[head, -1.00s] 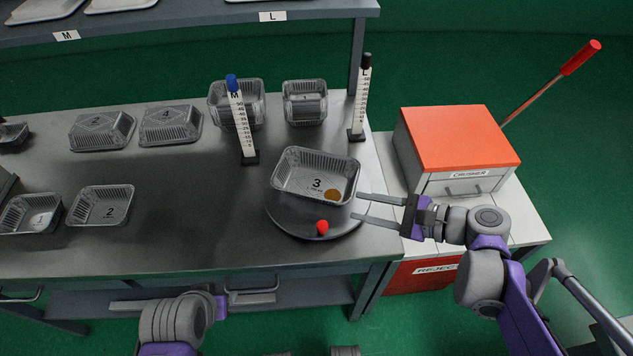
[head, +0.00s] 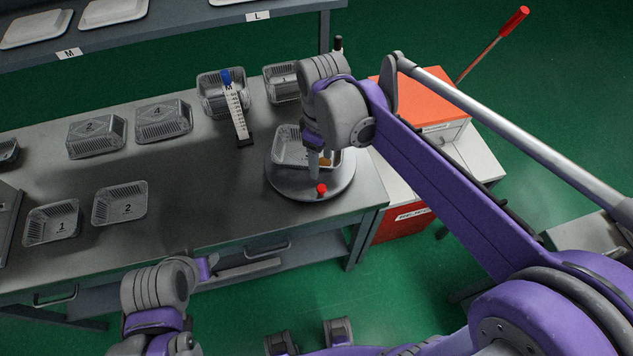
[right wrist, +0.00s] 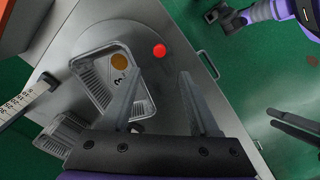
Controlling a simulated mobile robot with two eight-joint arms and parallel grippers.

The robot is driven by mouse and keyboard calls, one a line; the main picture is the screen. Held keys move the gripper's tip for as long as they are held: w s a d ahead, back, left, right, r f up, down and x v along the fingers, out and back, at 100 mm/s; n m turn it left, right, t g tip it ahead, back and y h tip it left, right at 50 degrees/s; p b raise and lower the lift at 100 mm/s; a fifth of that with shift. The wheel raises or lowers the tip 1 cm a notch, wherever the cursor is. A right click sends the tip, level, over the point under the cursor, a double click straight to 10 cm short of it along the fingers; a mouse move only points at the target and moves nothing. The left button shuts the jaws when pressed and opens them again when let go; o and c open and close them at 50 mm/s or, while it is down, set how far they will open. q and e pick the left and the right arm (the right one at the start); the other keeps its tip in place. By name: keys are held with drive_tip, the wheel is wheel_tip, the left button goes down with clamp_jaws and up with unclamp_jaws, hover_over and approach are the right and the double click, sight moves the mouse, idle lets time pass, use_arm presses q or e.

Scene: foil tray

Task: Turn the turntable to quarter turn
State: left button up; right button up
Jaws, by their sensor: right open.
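The turntable (head: 340,187) is a round grey disc near the table's front right corner. A red knob (head: 321,188) stands at its front edge; it also shows in the right wrist view (right wrist: 159,50). A foil tray marked 3 (head: 286,150) sits on the disc, with a brown round spot in it (right wrist: 118,61). My right gripper (right wrist: 160,73) is open and empty, pointing down over the turntable, the knob lying just beyond the gap between its fingertips. Contact cannot be seen. In the head view my right arm partly hides the tray. My left gripper (head: 205,268) is low before the table; its jaws are unclear.
Several foil trays (head: 120,203) lie on the table's left and back. The orange-topped crusher (head: 440,100) and red reject bin (head: 395,225) are at right. The table's middle is clear.

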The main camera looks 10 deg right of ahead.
sight(322, 187)
wheel_tip(322, 187, down, 11)
drive_tip(key=shift+d+r+b, duration=0.1)
drive_tip(key=shift+d+b, duration=0.05)
drive_tip(key=shift+b, duration=0.3)
clamp_jaws()
idle(1.3)
